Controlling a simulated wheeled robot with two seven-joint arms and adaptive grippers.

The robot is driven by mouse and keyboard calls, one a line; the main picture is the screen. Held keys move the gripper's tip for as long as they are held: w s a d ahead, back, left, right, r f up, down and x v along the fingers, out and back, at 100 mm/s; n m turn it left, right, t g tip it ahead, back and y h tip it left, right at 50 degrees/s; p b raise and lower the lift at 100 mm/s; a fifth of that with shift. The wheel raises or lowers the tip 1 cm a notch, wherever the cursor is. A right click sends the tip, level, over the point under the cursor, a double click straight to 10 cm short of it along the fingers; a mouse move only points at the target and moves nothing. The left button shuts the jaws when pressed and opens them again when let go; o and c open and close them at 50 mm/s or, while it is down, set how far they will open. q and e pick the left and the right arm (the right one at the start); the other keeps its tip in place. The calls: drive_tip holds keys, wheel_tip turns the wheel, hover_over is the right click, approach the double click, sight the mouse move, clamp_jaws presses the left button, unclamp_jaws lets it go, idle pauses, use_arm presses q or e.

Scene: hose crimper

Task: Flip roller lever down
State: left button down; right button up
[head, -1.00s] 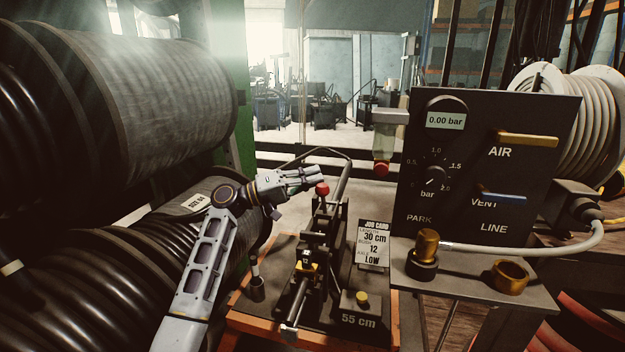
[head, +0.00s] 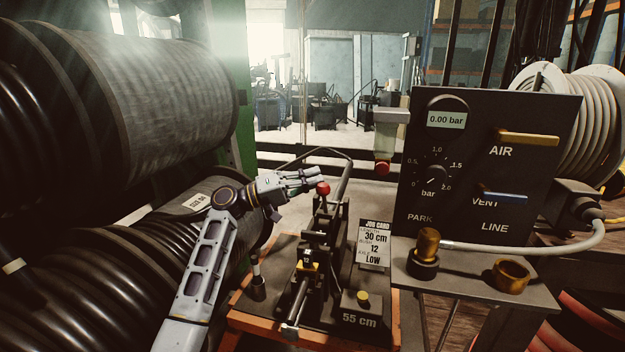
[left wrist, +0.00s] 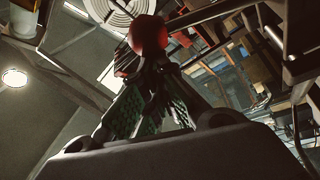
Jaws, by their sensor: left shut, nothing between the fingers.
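A red ball knob (head: 322,188) stands at the top rear of the dark crimping machine (head: 318,235). I take it for the end of the roller lever, which looks raised; its shaft is hard to make out. My left gripper (head: 312,174) is shut and empty, with its fingertips just above and left of the knob. In the left wrist view the red knob (left wrist: 148,34) shows right at the tips of my shut left gripper (left wrist: 150,72). I cannot tell whether they touch. My right gripper is in neither view.
A job card (head: 373,243) stands right of the machine, beside a "55 cm" box (head: 359,318) with a yellow button. Further right is the pressure panel (head: 480,165) reading 0.00 bar. Large hose rolls (head: 150,95) fill the left side. A dark cable arches behind the knob.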

use_arm(q)
wheel_tip(320, 180, up, 10)
idle(0.7)
idle(0.4)
